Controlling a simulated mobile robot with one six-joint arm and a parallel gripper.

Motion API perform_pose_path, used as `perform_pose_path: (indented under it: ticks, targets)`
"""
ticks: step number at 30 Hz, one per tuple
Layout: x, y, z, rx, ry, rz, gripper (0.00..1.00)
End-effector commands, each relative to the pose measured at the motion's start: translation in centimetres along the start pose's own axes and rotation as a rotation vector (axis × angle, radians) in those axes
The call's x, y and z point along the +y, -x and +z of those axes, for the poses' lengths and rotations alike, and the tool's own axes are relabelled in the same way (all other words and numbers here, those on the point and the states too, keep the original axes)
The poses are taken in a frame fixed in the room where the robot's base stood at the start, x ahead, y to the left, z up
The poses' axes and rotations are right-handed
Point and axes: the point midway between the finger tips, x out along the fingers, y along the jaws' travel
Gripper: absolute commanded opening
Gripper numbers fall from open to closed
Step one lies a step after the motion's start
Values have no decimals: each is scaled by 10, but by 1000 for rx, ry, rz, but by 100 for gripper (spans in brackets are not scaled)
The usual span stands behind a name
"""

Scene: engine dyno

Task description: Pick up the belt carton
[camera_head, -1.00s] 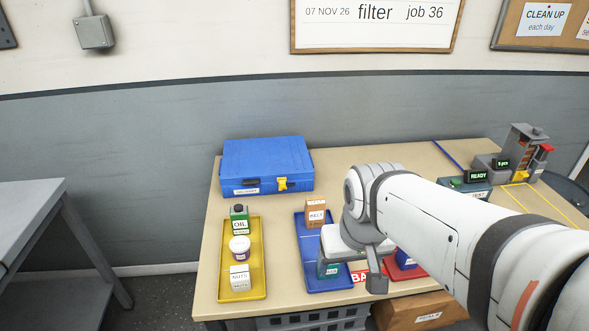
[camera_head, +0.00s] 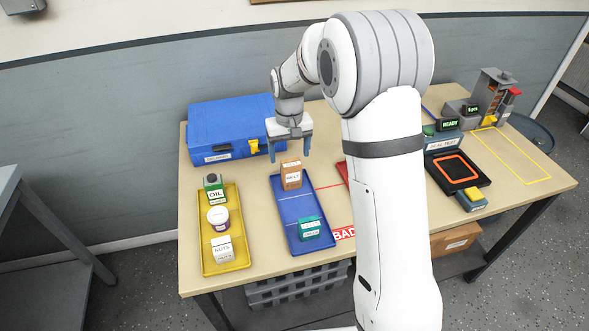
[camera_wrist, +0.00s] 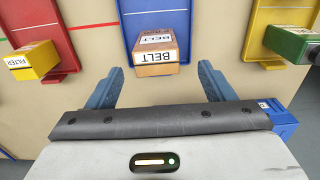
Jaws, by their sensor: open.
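The belt carton (camera_head: 291,174) is a small brown box with a white BELT label. It stands upright at the far end of the blue tray (camera_head: 284,211). In the wrist view the carton (camera_wrist: 156,57) lies ahead of the fingertips, about midway between them. My gripper (camera_head: 291,150) is open and empty, with blue fingers pointing down, above and just behind the carton. In the wrist view my gripper (camera_wrist: 160,76) shows both fingers spread wider than the carton, apart from it.
A teal carton (camera_head: 310,228) stands at the tray's near end. A yellow tray (camera_head: 234,260) with an oil bottle, tub and nuts box is left. A blue case (camera_head: 225,122) sits behind. A red tray (camera_wrist: 60,38) holds a yellow filter box (camera_wrist: 34,60).

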Motion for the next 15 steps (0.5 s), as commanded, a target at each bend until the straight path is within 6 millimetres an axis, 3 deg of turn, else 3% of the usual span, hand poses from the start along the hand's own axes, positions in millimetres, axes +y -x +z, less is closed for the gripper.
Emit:
perform_pose_path:
  ticks: [15]
  targets:
    - [-1, -58, 0, -8, 15, 0, 75]
